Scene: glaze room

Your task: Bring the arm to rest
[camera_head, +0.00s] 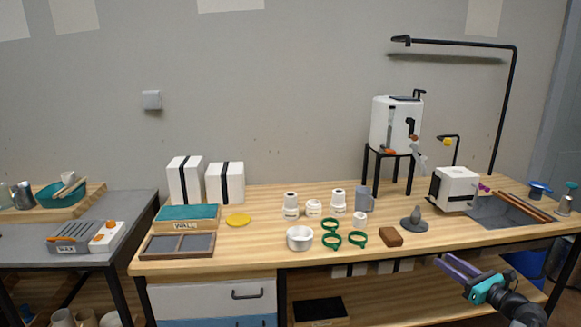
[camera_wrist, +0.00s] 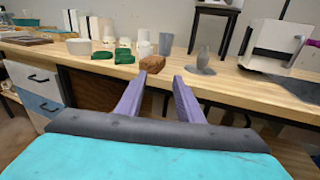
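My gripper (camera_head: 446,260) is at the lower right in the head view, out in front of the wooden table (camera_head: 255,258) and below its top. It has purple fingers and a teal body. In the wrist view my gripper (camera_wrist: 159,78) shows its two fingers apart with nothing between them. A brown block (camera_wrist: 152,64) lies on the table beyond the fingertips, apart from them. The block also shows in the head view (camera_head: 391,237).
The table holds white jars (camera_head: 290,205), a white bowl (camera_head: 299,238), green rings (camera_head: 357,239), a grey pestle-like piece (camera_head: 414,220) and a white box-shaped device (camera_head: 455,188). A tall white tank (camera_head: 390,125) stands behind on a black stand. Lower shelf (camera_head: 420,285) lies beneath.

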